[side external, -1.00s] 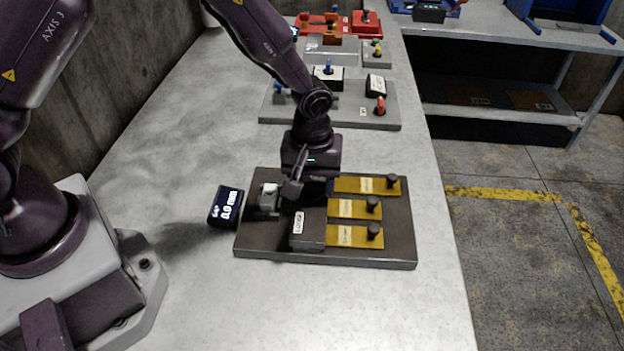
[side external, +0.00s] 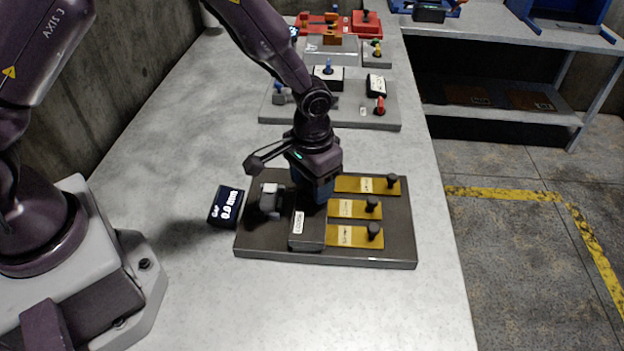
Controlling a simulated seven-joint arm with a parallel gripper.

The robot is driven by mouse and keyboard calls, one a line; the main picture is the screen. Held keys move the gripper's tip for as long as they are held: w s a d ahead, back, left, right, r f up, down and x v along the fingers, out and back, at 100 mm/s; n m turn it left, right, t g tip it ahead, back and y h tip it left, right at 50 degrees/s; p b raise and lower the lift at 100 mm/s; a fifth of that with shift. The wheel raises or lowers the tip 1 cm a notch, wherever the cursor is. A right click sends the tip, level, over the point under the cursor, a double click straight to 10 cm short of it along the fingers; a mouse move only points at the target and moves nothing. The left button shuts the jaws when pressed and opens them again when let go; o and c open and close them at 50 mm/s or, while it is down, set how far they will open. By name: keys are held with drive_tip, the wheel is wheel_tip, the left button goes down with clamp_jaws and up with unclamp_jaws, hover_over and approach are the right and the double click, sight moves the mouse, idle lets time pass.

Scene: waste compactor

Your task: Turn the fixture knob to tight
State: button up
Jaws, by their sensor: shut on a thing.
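The dark fixture base (side external: 375,255) lies on the table. It has a grey jaw block (side external: 271,199) at the left and a labelled dark block (side external: 307,230) in the middle. My gripper (side external: 318,196) points down over the middle of the fixture, behind the labelled block. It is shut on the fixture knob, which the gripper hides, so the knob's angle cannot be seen. The small black display (side external: 227,206) left of the base reads a gap of 0.0 mm.
Several yellow strips (side external: 352,208) with black knobs lie on the right of the base. A grey panel (side external: 345,115) with a red switch and a blue-topped control stands behind. Red and grey fixtures (side external: 366,22) stand farther back. The table front is clear.

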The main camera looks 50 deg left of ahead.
drive_tip(key=m, duration=0.4)
drive_tip(key=shift+m, duration=2.3)
drive_tip(key=shift+r, duration=0.1)
drive_tip(key=o, duration=0.9)
drive_tip(key=shift+o, duration=0.2)
wheel_tip(320, 180, up, 13)
